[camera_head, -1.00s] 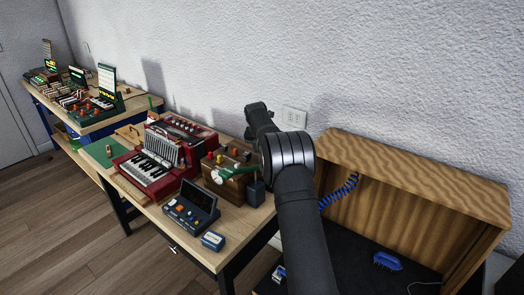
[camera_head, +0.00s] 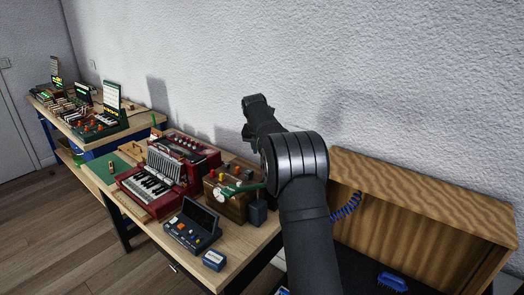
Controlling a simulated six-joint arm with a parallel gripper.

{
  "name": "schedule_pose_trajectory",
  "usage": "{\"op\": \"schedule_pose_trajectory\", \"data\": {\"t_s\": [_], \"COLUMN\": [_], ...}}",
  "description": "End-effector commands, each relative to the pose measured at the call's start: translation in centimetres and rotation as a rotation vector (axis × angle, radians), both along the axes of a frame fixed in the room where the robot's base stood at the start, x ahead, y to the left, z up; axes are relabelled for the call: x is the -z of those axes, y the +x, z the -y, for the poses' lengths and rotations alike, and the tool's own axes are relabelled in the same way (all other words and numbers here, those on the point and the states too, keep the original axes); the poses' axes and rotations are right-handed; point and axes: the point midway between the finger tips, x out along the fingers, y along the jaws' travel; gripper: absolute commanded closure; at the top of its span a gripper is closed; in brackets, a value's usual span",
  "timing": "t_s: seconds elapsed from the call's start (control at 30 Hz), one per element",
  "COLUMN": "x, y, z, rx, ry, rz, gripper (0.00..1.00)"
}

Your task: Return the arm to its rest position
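My arm (camera_head: 305,205) rises from the bottom of the head view, right of the middle, and bends at a large dark joint (camera_head: 296,163). Its upper part points up and away toward the white wall. My gripper's fingers do not show clearly; the far end of the arm is partly behind the joint, so I cannot see whether it holds anything. The arm stands in front of the gap between the workbench (camera_head: 237,245) and the wooden cabinet (camera_head: 420,195).
A blue brush (camera_head: 392,282) and a coiled blue cord (camera_head: 347,206) are at the right.

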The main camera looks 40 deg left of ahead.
Motion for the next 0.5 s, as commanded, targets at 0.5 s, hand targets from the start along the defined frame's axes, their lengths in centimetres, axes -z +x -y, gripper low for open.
{"op": "schedule_pose_trajectory", "data": {"t_s": [0.5], "x": [6.0], "y": [2.2], "z": [-0.9], "rx": [0.002], "ry": [-0.002], "rz": [-0.001], "gripper": [0.65]}}
